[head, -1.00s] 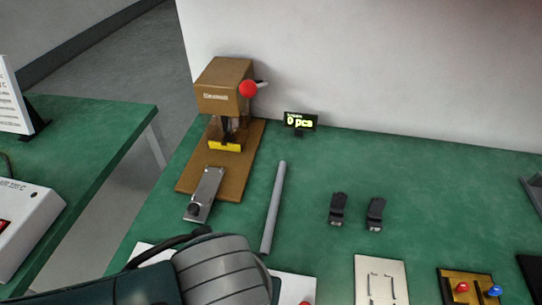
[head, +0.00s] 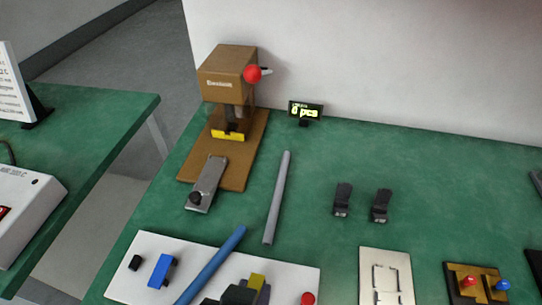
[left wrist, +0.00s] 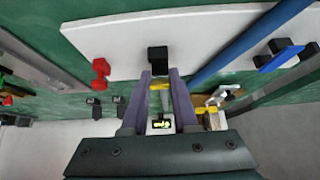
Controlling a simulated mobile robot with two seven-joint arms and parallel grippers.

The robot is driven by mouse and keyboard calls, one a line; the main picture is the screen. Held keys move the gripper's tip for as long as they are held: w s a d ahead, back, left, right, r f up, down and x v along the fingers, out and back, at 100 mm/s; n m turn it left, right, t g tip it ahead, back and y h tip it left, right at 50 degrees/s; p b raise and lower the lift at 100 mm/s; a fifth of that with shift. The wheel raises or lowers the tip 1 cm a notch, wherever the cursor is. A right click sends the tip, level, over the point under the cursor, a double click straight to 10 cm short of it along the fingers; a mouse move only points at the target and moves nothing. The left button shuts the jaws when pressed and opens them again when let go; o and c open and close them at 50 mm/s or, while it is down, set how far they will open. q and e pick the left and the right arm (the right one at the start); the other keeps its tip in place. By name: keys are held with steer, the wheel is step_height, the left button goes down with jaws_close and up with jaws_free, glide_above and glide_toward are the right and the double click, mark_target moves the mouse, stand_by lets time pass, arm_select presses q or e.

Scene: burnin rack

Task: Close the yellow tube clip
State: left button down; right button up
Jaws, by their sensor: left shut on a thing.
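The yellow tube clip (head: 257,281) shows at the bottom of the head view, at the white board's near side. My left gripper (head: 245,293) is around it, partly cut off by the frame edge. In the left wrist view, the purple fingers of my left gripper (left wrist: 161,95) are shut on the yellow clip (left wrist: 160,85), with a black block (left wrist: 157,58) just beyond. The fingers hide much of the clip, so I cannot tell whether it is closed. The blue tube (head: 213,263) lies beside the gripper on the left. My right gripper is not in view.
The white board (head: 300,278) also carries a blue clip (head: 162,271), a small black block (head: 135,263) and a red piece (head: 308,298).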

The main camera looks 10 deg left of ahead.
arm_select(q)
steer(key=c, duration=0.7)
jaws_free()
steer(key=p+v, duration=0.2)
steer(key=v, duration=0.8)
steer(key=shift+w+p, duration=0.1)
steer(key=shift+p, duration=0.3)
